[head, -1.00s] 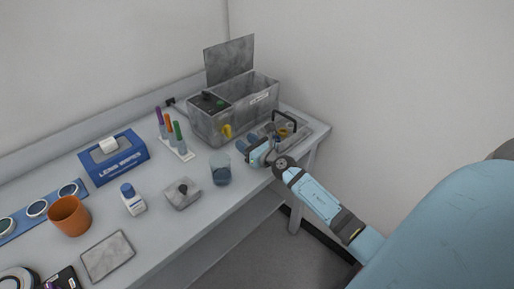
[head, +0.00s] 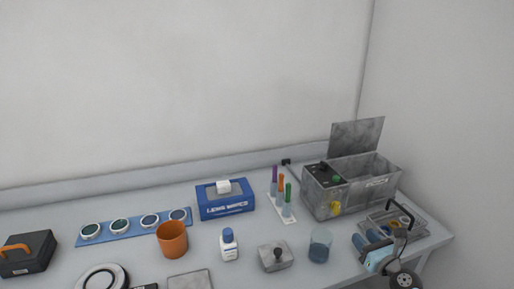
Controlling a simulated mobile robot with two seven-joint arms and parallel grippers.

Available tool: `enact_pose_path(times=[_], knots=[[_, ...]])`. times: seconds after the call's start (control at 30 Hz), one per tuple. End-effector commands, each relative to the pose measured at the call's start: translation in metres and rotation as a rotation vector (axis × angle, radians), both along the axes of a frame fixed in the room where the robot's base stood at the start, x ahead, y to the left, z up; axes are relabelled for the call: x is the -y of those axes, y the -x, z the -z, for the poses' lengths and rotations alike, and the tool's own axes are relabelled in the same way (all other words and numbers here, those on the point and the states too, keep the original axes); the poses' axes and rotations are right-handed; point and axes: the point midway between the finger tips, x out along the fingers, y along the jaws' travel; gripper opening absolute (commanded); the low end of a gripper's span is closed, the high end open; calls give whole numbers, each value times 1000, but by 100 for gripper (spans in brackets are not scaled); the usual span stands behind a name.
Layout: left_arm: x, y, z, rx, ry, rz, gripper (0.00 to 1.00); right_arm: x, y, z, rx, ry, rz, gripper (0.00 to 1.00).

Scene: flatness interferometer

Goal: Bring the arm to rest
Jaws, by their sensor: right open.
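My right gripper (head: 372,256) shows at the lower right, at the end of my light-blue and dark arm, which comes in from the bottom edge. It is beside a grey wire basket (head: 418,228) with a dark handle, at the right end of the table (head: 225,262). Its fingers are small in the picture and partly hidden by the wrist. It appears open, and I see nothing held in it. My left gripper is not in view.
A grey open-lidded tank (head: 320,200) stands behind the gripper. A glass beaker (head: 319,246) and a grey block with a knob (head: 275,257) stand to its left. Further left are a white bottle (head: 229,246), a blue wipes box (head: 226,207) and an orange cup (head: 172,239).

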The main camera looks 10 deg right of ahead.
Motion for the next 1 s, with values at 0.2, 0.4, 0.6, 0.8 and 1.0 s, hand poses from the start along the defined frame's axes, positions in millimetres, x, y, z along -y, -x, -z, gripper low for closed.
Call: enact_pose_path(times=[0.2, 0.4, 0.6, 0.8, 1.0], knots=[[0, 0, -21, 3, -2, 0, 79, -31, 26, 2, -32, -376, 4, 43], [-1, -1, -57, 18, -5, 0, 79, -92, 87, 16, -159, -1235, 105, 43], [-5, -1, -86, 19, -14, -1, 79, -160, 161, 37, -336, -2099, 371, 43], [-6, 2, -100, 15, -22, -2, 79, -222, 224, 45, -476, -2693, 710, 43], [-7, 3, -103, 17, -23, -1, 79, -248, 248, 46, -528, -2901, 877, 43]])
